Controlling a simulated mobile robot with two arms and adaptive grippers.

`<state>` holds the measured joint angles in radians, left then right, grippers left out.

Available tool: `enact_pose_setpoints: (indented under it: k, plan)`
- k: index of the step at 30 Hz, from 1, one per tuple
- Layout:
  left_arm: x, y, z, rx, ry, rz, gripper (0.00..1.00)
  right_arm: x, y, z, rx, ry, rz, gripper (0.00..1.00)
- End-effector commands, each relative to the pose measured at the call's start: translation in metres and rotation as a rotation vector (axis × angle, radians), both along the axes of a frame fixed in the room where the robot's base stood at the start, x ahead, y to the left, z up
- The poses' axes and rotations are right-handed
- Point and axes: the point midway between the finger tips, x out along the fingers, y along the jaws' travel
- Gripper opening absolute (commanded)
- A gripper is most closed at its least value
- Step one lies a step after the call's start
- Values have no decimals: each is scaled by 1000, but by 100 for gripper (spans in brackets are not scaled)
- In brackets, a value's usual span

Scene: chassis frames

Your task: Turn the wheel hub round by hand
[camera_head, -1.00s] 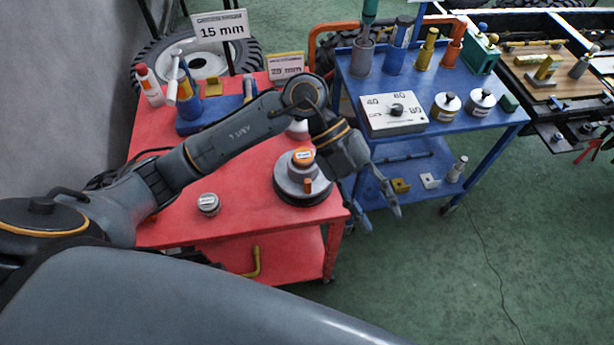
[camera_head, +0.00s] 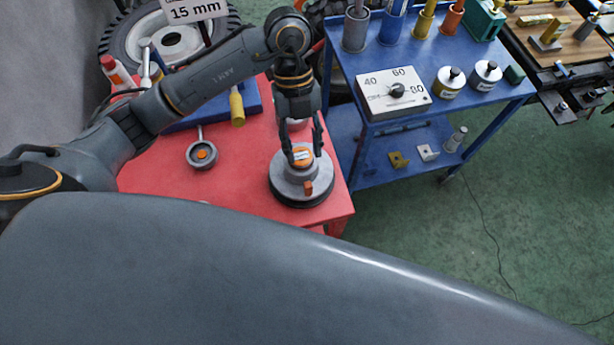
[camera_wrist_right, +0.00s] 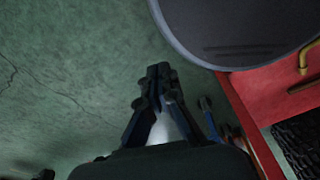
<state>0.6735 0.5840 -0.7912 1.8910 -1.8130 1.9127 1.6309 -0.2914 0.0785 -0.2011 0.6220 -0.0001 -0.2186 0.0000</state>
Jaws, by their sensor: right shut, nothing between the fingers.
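The wheel hub (camera_head: 286,188) is a grey round stepped disc on a dark base, near the right front corner of the red table. It has an orange labelled cap (camera_head: 302,157) on top and an upright orange peg (camera_head: 308,188) on its near side. My left gripper (camera_head: 303,153) points down over the hub with its fingers apart, one on each side of the cap; I cannot tell whether they touch it. My right gripper (camera_wrist_right: 160,75) shows only in the right wrist view, shut and empty above the green floor.
A blue cart (camera_head: 360,150) with a dial box (camera_head: 393,92) stands close on the right. Green floor is free at lower right.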

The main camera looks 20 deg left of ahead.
Motion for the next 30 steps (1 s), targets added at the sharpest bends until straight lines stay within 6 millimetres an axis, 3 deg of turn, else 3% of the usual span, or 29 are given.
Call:
enact_pose_setpoints:
  k: [3, 6, 15, 20, 29, 30]
  plan:
    - [-11, -6, -23, 1, 8, -1, 40, -21, -9, 7, -12, 32, 2, 0]
    - [-17, -10, -43, 1, 7, 0, 40, -27, -12, 12, -17, 41, 3, 0]
    - [-32, -21, -90, 0, 2, 1, 40, -3, -4, 23, -5, 3, 0, 0]
    - [-35, -24, -101, -1, -1, -1, 40, 2, 5, 24, 7, -5, -3, 0]
    - [-35, -24, -103, -1, -1, -1, 40, -8, 4, 23, 5, 10, -3, 0]
    - [-35, -24, -103, -1, -1, -1, 31, -9, 3, 23, 4, 13, -4, 0]
